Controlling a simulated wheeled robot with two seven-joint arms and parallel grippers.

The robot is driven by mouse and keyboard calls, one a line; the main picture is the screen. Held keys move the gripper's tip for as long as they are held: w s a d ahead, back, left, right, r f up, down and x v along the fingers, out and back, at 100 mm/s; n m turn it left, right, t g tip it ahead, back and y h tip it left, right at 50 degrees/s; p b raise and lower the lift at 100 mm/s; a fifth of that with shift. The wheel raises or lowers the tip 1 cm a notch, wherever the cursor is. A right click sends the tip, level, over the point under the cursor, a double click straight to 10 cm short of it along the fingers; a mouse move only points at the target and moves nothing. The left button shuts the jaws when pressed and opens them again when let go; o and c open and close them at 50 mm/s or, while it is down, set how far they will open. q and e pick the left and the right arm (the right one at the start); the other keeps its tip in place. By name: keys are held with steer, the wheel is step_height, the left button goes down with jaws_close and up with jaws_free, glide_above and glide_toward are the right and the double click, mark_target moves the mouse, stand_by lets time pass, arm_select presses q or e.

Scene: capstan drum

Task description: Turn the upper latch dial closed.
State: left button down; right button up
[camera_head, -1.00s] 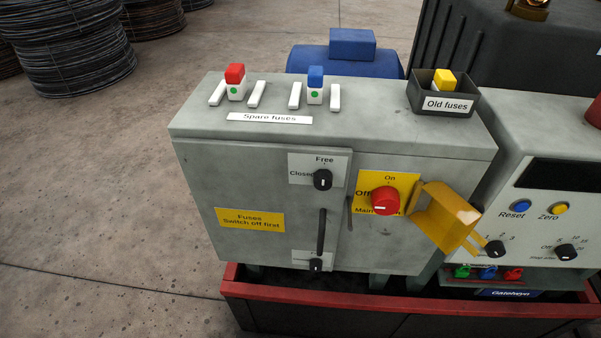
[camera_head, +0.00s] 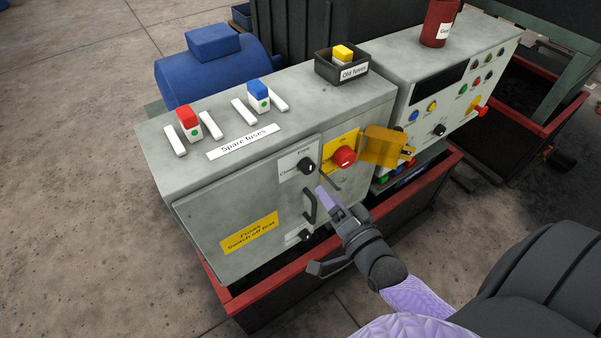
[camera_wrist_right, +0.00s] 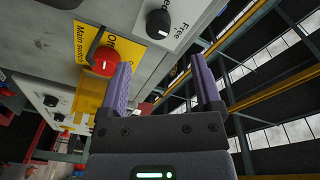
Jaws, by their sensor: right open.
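The upper latch dial (camera_head: 306,166) is a black knob on a white plate on the grey cabinet door, with "Free" above it and "Closed" to its left. In the right wrist view, the dial (camera_wrist_right: 158,23) lies beyond the fingertips of my right gripper (camera_wrist_right: 160,66), with nothing between the fingers. My left gripper is out of view.
A red main switch (camera_head: 344,156) and an open yellow cover (camera_head: 384,147) stand right of the dial. A black door handle (camera_head: 310,206) and a lower dial (camera_head: 305,236) are below it. Spare fuses and an old-fuses box (camera_head: 341,67) sit on top.

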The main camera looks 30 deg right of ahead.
mark_target(309, 171)
steer(key=w+b, duration=0.1)
steer(key=w, duration=0.7)
steer(key=shift+d+f, duration=0.1)
steer(key=shift+d, duration=0.05)
jaws_close()
